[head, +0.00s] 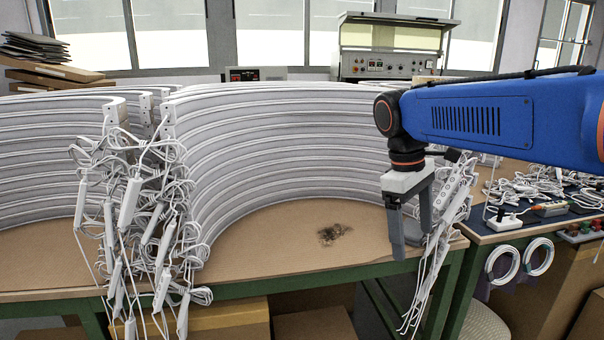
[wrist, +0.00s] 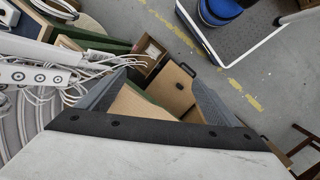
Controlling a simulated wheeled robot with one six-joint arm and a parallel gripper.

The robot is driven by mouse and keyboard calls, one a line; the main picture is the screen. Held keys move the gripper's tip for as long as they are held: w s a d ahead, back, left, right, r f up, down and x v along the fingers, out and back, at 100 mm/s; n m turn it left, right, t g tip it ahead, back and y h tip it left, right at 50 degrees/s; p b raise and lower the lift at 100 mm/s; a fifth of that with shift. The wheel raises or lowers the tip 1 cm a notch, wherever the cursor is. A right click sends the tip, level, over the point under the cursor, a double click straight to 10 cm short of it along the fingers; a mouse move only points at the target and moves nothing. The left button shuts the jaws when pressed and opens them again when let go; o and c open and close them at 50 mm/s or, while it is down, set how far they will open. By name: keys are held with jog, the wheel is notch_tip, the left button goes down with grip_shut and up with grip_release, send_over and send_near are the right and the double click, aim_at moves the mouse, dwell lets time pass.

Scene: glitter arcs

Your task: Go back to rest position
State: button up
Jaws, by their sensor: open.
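My gripper (head: 412,238) hangs from the end of my blue arm on the right side of the head view, pointing down. It is in front of the right end of the stacked white arcs and the cables hanging there. In the wrist view my gripper (wrist: 160,78) shows both grey fingers spread apart with nothing between them. Beyond the fingers are cardboard boxes (wrist: 176,88) below and the grey floor. I cannot tell whether a finger touches the hanging cables.
Stacked white arcs (head: 270,130) fill the wooden table (head: 285,250), with tangled white cables (head: 125,200) at their ends. A small dark pile (head: 334,233) lies on bare wood. A cluttered blue-topped bench (head: 485,232) stands at right. A control cabinet (head: 390,65) is behind.

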jog(key=s+d+f+m+t+y, duration=0.1)
jog(key=s+d+f+m+t, duration=0.1)
jog(key=s+f+m, duration=0.2)
jog(key=s+d+f+m+t+y, duration=0.1)
jog(key=s+d+f+m+t, duration=0.2)
jog(key=s+f, duration=0.7)
jog(key=s+m, duration=0.1)
jog(key=s, duration=0.2)
jog(key=shift+s+d+f, duration=0.15)
jog(key=shift+d+f, duration=0.1)
jog(key=shift+d, duration=0.1)
jog(key=shift+o, duration=0.4)
